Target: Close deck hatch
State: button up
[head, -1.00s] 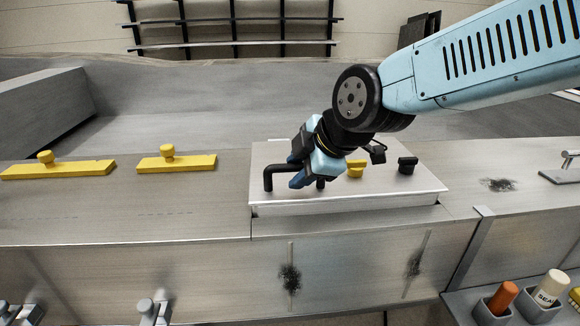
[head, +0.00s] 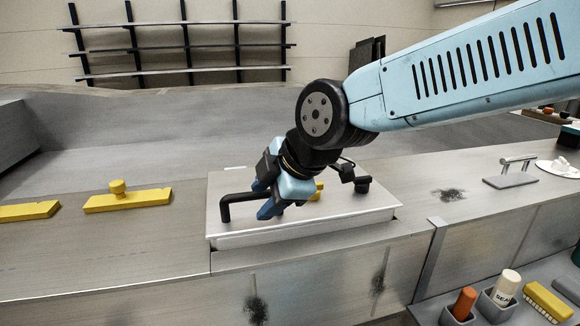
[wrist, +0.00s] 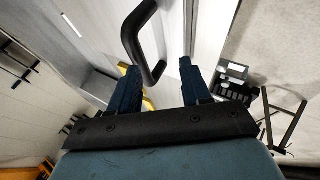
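The deck hatch (head: 345,220) is a pale metal lid on the deck; its front edge stands a little proud of the surface. Its black bar handle (head: 226,205) is on the left part of the lid, partly hidden by my gripper. My gripper (head: 266,209) hangs over the lid at the handle. In the wrist view, its two blue fingers (wrist: 160,82) are apart, and the black handle (wrist: 138,45) reaches toward the space between them. I cannot tell whether they touch it. A black knob (head: 362,184) stands at the lid's right.
Yellow bars with knobs (head: 127,199) lie on the deck to the left. A grey handled plate (head: 511,173) is to the right, past a dark smudge. Holders with an orange bottle (head: 464,303) and a white bottle (head: 506,288) sit at front right.

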jog(key=v, duration=1)
jog(key=shift+s+r, duration=0.1)
jog(key=d+f+m+h, duration=0.3)
jog(key=d+m, duration=0.8)
jog(key=d+f+m+t+h, duration=0.1)
jog(key=d+f+m+h, duration=0.2)
jog(key=d+m, duration=0.8)
jog(key=shift+w+f, duration=0.3)
jog(key=shift+f, duration=0.15)
